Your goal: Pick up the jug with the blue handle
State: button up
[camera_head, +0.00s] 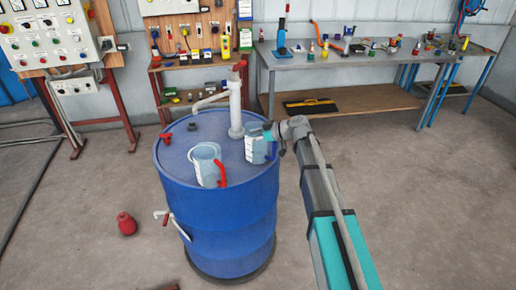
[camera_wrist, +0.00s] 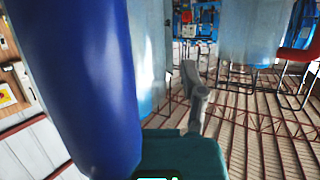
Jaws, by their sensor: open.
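The jug with the blue handle (camera_head: 257,148) stands upright near the right edge of the blue barrel's top. It is pale, see-through blue with white markings. My gripper (camera_head: 277,134) is at its right side, by the handle. In the wrist view the blue handle (camera_wrist: 80,80) fills much of the left, very close to the camera, with the pale jug wall behind it. One grey gripper finger shows to the right of the handle; the other is hidden. The gripper is open. I cannot tell whether it touches the handle.
A second jug with a red handle (camera_head: 205,163) stands left of it on the blue barrel (camera_head: 225,222). A white pipe (camera_head: 235,108) rises behind the jugs. A red object (camera_head: 126,223) lies on the floor. A grey workbench (camera_head: 365,58) with several small items stands behind.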

jog(key=shift+c, duration=0.3)
grip_shut()
dwell(0.3)
